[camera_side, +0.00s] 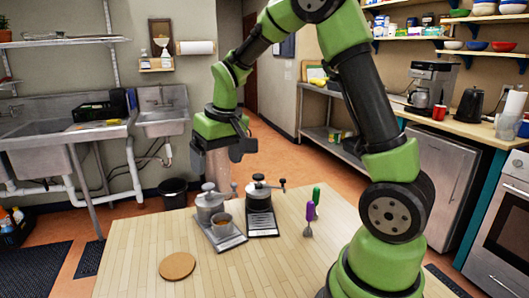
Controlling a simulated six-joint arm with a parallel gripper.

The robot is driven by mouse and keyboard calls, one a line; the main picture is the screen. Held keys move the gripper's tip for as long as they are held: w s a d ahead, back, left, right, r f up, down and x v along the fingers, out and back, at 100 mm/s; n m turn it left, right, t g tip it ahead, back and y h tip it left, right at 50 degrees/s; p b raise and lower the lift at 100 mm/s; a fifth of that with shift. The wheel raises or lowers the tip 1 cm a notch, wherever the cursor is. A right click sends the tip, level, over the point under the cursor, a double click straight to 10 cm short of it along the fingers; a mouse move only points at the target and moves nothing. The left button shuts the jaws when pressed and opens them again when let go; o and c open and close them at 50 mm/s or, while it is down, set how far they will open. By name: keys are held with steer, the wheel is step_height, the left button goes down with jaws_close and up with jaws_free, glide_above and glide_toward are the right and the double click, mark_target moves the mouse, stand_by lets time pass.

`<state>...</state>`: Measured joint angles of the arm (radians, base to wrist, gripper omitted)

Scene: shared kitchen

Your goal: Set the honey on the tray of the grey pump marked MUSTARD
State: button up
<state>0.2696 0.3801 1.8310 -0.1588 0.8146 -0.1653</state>
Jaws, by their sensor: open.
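A grey pump (211,203) stands on the wooden table, with a flat grey tray (231,242) in front of it. A small cup with amber-brown contents (224,221), which looks like the honey, sits upright on that tray. A darker pump (258,192) with its own black tray (262,223) stands just to the right. I cannot read any marking on either pump. My gripper (218,160) is open, pointing down above and behind the grey pump, apart from the cup. Its fingertips are hard to make out.
A round cork mat (177,266) lies at the front left of the table. A purple-handled utensil (309,213) and a green-handled one (316,195) stand to the right of the pumps. The table's front middle is clear.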

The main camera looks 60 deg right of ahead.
steer(key=s+a+r+t, duration=0.1)
steer(key=s+a+r, duration=0.2)
steer(key=s, duration=0.3)
steer(key=s+a+r+t+y, duration=0.1)
steer(key=s+a+r+t, duration=0.1)
steer(key=s, duration=0.4)
steer(key=s+a+r+t+y, duration=0.1)
steer(key=s+a+r, duration=0.3)
steer(key=s+a, duration=0.2)
steer(key=shift+r+t, duration=0.2)
steer(key=shift+t, duration=0.1)
